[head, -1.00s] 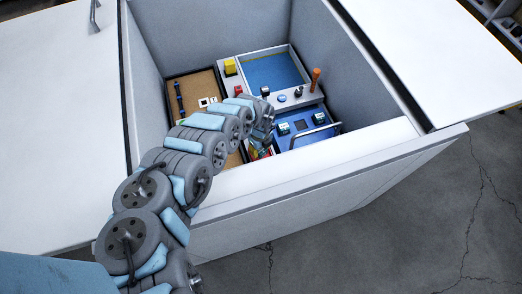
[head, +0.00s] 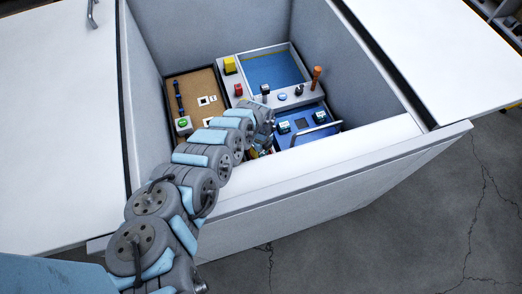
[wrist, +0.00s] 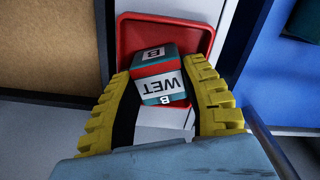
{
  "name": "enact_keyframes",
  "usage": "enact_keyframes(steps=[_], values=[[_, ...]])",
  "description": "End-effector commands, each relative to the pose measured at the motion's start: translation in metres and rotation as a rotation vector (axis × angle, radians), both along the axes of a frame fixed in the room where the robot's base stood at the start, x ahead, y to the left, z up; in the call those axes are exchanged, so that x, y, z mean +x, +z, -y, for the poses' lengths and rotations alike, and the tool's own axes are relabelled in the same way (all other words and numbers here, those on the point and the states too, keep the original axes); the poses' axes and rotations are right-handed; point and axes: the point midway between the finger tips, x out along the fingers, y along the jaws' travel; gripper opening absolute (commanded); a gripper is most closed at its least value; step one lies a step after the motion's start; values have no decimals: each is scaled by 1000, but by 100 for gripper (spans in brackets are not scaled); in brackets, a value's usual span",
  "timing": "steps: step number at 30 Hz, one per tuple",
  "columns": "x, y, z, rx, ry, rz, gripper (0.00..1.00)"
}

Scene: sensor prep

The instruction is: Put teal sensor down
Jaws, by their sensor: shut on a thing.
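My gripper (wrist: 163,82) has yellow ribbed fingers and is shut on the teal sensor (wrist: 160,88) in the wrist view. The sensor is a small block with teal ends, a red stripe and a white label reading WET, with a B on its faces. It is tilted between the fingers. A red tray (wrist: 205,38) lies behind and beneath it; whether the sensor touches it I cannot tell. In the head view my arm and the bin's front wall mostly hide the gripper and the held sensor.
The deep white bin (head: 300,178) holds a cork board (head: 190,90), a green-button box (head: 183,125), a blue-floored tray (head: 270,72) and a blue panel (head: 300,135) bearing two small teal-and-white blocks. A metal handle (head: 315,132) rises near the blue panel. High walls surround everything.

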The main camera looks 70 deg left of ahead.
Motion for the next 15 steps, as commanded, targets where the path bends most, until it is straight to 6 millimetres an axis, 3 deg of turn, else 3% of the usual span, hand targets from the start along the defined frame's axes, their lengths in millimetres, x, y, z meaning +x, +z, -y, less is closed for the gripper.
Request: enact_keyframes(steps=[2,3,4,15], values=[[0,-3,0,0,-1,-1,4],[0,-2,0,0,0,0,56],[0,-2,0,0,0,0,65],[0,0,0,0,0,0,68]])
